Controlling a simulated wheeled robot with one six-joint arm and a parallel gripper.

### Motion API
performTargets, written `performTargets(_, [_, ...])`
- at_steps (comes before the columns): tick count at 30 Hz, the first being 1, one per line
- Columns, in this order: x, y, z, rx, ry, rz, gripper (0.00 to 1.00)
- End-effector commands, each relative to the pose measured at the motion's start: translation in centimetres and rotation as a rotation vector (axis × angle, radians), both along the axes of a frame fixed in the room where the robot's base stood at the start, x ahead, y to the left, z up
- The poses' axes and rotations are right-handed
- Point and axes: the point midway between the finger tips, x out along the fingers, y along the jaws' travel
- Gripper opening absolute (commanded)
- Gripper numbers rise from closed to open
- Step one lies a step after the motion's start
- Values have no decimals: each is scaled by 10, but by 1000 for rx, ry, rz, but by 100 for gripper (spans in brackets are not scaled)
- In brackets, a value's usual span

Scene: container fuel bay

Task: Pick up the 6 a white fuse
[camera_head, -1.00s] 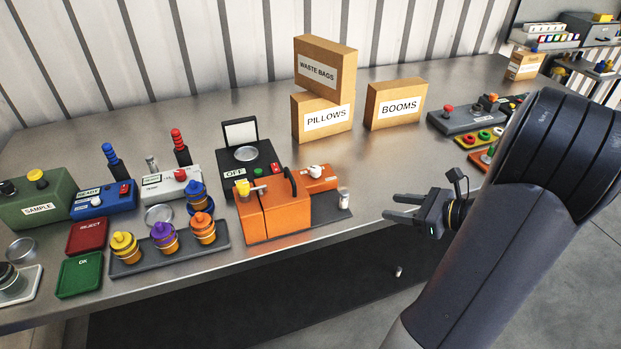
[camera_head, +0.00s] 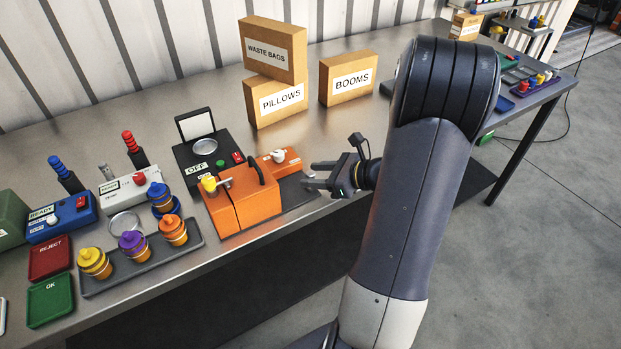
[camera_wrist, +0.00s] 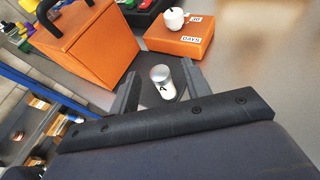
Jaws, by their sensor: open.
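The white fuse (camera_wrist: 166,88) is a small upright cylinder with a grey metal cap and a dark mark on its white side. In the wrist view it stands on a dark mat between the two fingers of my gripper (camera_wrist: 160,70), with the fingers apart and a gap to each side. In the head view my gripper (camera_head: 311,174) is low over the table's front edge, right of the orange box. The fuse is mostly hidden by the fingers there. Whether the fingers are fully around it in depth is hard to tell.
The large orange box (camera_head: 250,203) with a handle stands close to the left. A small orange block (camera_head: 280,163) with a white knob, labelled DAYS in the wrist view, is just behind. Cardboard boxes (camera_head: 348,78) stand farther back. Bare table lies right of the block.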

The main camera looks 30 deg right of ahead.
Motion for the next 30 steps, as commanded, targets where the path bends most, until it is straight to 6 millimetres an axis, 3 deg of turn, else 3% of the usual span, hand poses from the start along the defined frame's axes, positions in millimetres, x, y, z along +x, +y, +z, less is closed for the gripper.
performTargets(4, [11, 9, -6, 1, 1, 1, 46])
performTargets(12, [13, 9, -8, 0, 0, -1, 46])
performTargets(30, [13, 9, -8, 0, 0, -1, 0])
